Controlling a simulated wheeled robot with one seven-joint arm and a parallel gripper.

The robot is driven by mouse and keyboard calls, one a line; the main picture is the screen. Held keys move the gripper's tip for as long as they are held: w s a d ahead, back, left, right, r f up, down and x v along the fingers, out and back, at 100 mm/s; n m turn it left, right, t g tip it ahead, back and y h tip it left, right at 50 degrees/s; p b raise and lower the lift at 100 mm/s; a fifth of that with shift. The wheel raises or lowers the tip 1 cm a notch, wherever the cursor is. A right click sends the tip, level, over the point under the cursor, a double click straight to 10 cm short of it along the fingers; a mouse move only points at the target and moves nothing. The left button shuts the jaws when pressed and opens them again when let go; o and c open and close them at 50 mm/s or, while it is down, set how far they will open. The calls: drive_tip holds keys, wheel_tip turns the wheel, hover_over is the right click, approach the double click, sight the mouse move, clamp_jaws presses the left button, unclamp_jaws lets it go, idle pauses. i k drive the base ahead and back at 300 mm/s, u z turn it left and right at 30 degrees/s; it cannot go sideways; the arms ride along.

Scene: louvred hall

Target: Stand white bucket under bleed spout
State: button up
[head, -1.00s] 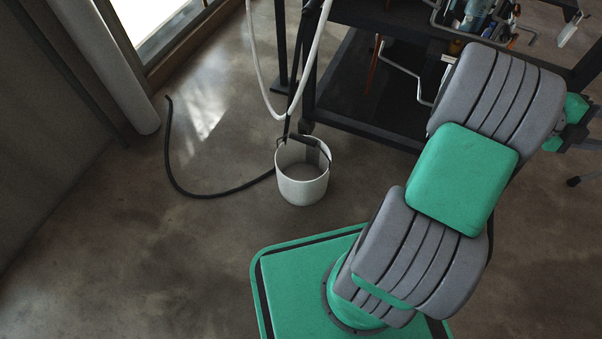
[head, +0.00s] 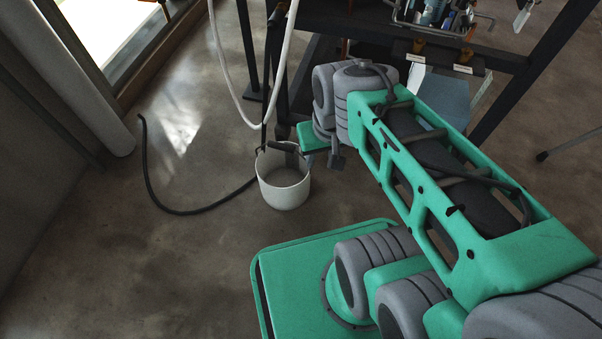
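The white bucket (head: 284,192) stands upright on the concrete floor, left of my arm, in front of the dark bench frame. It has a dark handle grip (head: 281,147) at its far rim, and its inside looks empty. My gripper (head: 335,160) is at the end of my arm, just right of and above the bucket in the picture. Its fingers are small and partly hidden by the wrist, so I cannot tell whether they are open or touch the bucket. I cannot make out the bleed spout with certainty.
A black hose (head: 180,210) curves across the floor to the bucket's left side. A white hose (head: 236,100) hangs in a loop behind it. The dark bench (head: 470,45) carries a rack of tools (head: 440,15).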

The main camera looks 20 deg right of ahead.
sight(283, 175)
drive_tip(key=z, duration=0.5)
drive_tip(key=k, duration=1.15)
drive_tip(key=u, duration=1.25)
drive_tip(key=i, duration=1)
drive_tip(key=z, duration=0.05)
